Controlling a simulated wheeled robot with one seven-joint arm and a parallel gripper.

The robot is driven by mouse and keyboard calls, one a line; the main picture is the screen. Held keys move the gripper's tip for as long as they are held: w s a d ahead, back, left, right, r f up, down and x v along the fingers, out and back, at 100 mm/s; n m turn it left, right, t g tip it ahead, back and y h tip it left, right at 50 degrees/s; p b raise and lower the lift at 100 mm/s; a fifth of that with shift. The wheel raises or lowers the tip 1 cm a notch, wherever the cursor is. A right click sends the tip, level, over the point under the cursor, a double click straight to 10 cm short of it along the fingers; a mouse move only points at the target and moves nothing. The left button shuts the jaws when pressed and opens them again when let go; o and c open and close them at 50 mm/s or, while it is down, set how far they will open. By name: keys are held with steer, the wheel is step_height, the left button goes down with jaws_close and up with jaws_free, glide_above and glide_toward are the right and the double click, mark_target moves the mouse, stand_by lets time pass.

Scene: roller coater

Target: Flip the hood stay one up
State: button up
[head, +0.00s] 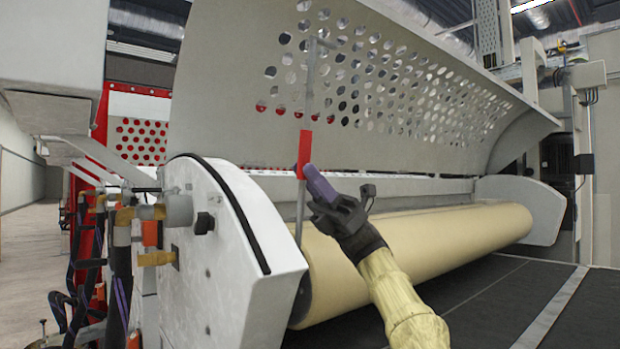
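The hood stay (309,90) is a thin grey rod with a red sleeve (304,148). It stands nearly upright in front of the perforated hood, between the hood and the machine's left end. A short crosspiece shows at its top. My gripper (312,178) comes from the lower right. Its purple finger is at the lower end of the red sleeve, overlapping or right beside it. I cannot tell whether it touches the rod or whether the fingers are shut around it. The raised grey hood (225,75) has rows of round holes.
A long tan roller (440,238) lies below the hood, behind my forearm. The white end housing (225,270) stands left of the rod, with valves and hoses (125,230) farther left. A dark conveyor bed (500,300) spans the lower right. The left floor (30,250) is mostly clear.

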steer(key=b+v, duration=0.1)
steer(key=v, duration=1.1)
step_height(320, 180, up, 10)
steer(key=p, duration=1)
